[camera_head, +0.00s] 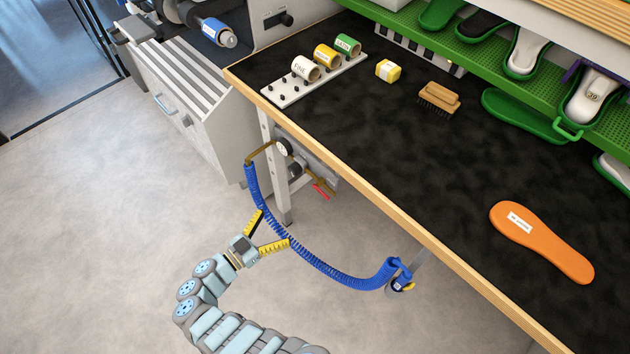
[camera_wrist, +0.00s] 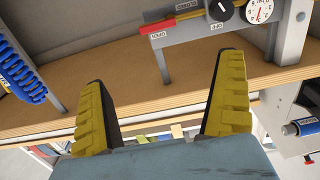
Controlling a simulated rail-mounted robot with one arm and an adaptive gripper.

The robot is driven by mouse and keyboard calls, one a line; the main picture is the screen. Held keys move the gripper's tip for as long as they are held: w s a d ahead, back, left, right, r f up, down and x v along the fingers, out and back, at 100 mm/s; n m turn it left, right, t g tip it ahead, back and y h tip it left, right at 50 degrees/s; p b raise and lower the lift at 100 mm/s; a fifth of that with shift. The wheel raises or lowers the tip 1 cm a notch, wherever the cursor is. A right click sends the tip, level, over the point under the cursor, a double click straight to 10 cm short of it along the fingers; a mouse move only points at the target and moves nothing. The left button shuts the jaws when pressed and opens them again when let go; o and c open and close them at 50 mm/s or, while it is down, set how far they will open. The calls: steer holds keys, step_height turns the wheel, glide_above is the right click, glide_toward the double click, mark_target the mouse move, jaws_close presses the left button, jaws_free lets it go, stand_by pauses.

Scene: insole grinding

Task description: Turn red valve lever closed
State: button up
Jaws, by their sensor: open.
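The red valve lever (camera_head: 321,191) is under the front edge of the workbench, on the pipe fitting below the gauge. In the wrist view the red lever (camera_wrist: 174,25) lies along a brass pipe, beyond my fingertips, with a small label at its left end. My gripper (camera_head: 273,228) is open and empty, out in front of the bench and below and left of the lever in the head view. In the wrist view my gripper (camera_wrist: 163,70) has its two yellow fingers spread wide. Neither finger touches the lever.
A blue coiled hose (camera_head: 325,268) hangs from the fitting and passes close by my fingers in the head view. A round gauge (camera_wrist: 259,10) and black knob (camera_wrist: 221,9) sit beside the lever. The bench edge (camera_head: 400,221) overhangs it. The floor (camera_head: 90,250) at left is clear.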

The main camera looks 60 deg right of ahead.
mark_target(320, 192)
steer(key=b+x, duration=0.2)
steer(key=x, duration=1.5)
steer(key=shift+s+d, duration=0.1)
steer(key=shift+f, duration=0.1)
steer(key=c, duration=1.2)
